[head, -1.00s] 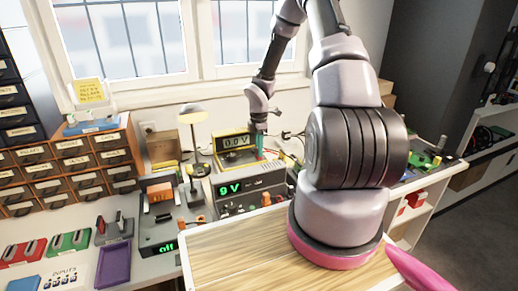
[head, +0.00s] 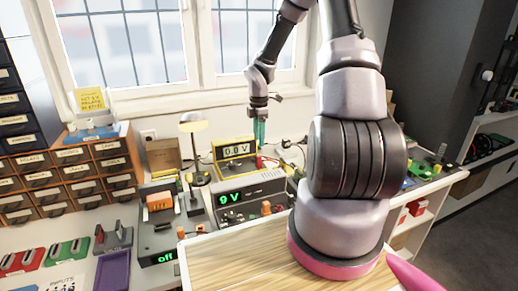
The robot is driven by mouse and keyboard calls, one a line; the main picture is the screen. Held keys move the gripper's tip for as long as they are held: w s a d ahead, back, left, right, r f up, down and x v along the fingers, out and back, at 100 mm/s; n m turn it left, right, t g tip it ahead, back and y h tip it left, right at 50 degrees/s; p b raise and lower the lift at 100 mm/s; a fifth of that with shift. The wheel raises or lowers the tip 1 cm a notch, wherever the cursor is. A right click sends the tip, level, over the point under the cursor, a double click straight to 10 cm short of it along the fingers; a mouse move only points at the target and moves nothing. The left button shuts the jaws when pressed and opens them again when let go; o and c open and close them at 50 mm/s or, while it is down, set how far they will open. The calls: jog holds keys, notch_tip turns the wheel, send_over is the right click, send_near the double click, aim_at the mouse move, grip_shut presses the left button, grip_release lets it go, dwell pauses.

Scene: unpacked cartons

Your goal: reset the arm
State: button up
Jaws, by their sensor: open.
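My gripper (head: 260,132) hangs in the upper middle of the head view, fingers pointing down. It is small in the picture, and its teal fingers are above the bench, in front of the window wall. It is open, and I see nothing held in it. It appears just right of the yellow meter (head: 235,150) reading 0.0 V. My arm rises from its pink-ringed base at the right and bends over toward the back.
A power supply (head: 249,192) reading 9 V stands below the gripper in the picture. A desk lamp (head: 194,124), a box reading off (head: 158,222), drawer cabinets (head: 75,165) and a purple tray (head: 112,270) are to the left. Open air surrounds the gripper above the bench.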

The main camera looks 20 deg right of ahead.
jog(key=s+a+r+m+t, duration=0.1)
jog(key=s+r+m, duration=0.2)
jog(key=r, duration=0.4)
jog(key=s+a+r+m+t+h, duration=0.1)
jog(key=s+r+m, duration=0.25)
jog(key=r, duration=0.45)
jog(key=s+a+r+m+t, duration=0.1)
jog(key=s+r+m, duration=0.25)
jog(key=r, duration=0.35)
jog(key=s+a+r+m+t+y, duration=0.1)
jog(key=s+a+r+m+t, duration=0.1)
jog(key=s+r+m, duration=0.3)
jog(key=s+a+r+m+t+y, duration=0.2)
jog(key=s+a+r+m, duration=0.2)
jog(key=s, duration=0.6)
notch_tip(320, 180, up, 3)
jog(key=m, duration=0.3)
jog(key=shift+s+f, duration=0.2)
jog(key=shift+s, duration=0.15)
